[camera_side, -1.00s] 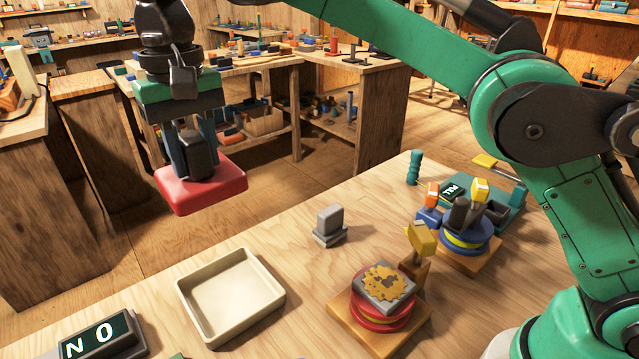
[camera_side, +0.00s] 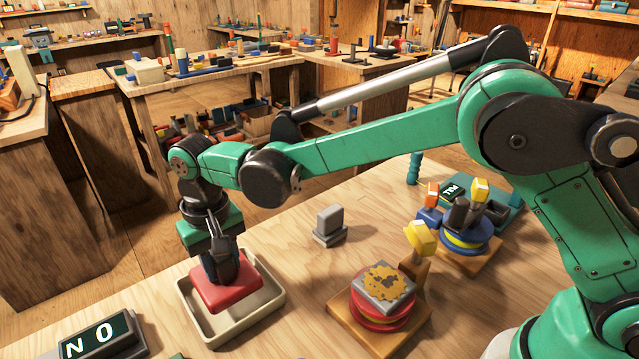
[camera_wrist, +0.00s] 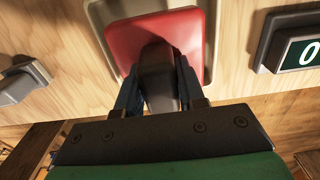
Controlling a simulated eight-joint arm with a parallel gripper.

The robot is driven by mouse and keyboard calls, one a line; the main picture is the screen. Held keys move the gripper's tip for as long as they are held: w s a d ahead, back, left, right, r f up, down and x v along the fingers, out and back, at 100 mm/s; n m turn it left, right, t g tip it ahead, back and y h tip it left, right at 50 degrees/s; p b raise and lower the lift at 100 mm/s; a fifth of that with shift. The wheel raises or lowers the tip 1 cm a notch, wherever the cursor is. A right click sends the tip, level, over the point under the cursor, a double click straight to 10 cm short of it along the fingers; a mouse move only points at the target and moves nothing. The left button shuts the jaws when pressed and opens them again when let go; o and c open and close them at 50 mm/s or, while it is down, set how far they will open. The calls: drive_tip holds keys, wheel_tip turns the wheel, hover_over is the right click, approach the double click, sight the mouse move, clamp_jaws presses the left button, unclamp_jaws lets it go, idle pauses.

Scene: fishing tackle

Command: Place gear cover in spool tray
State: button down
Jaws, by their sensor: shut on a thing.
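The gear cover is a red square plate (camera_side: 234,296) with a dark upright knob. My gripper (camera_side: 220,262) is shut on the knob, its fingers pointing down. The cover lies level within the outline of the shallow cream spool tray (camera_side: 272,303); whether it touches the tray floor I cannot tell. In the wrist view, the red cover (camera_wrist: 123,42) shows beyond my gripper (camera_wrist: 157,95), with the tray's pale rim (camera_wrist: 213,40) beside it. My gripper hides part of the cover and the tray's far side.
A grey block (camera_side: 329,224) stands right of the tray. A red reel with a gear plate (camera_side: 384,288) sits on a wooden base, and a blue reel (camera_side: 464,240) stands behind it. A dark sign (camera_side: 103,336) lies front left. Bare table surrounds the tray.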

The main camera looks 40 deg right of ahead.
sight(225, 276)
drive_tip(key=shift+f, duration=1.4)
drive_tip(key=shift+f, duration=0.15)
drive_tip(key=c, duration=0.5)
unclamp_jaws()
drive_tip(key=shift+c, duration=0.2)
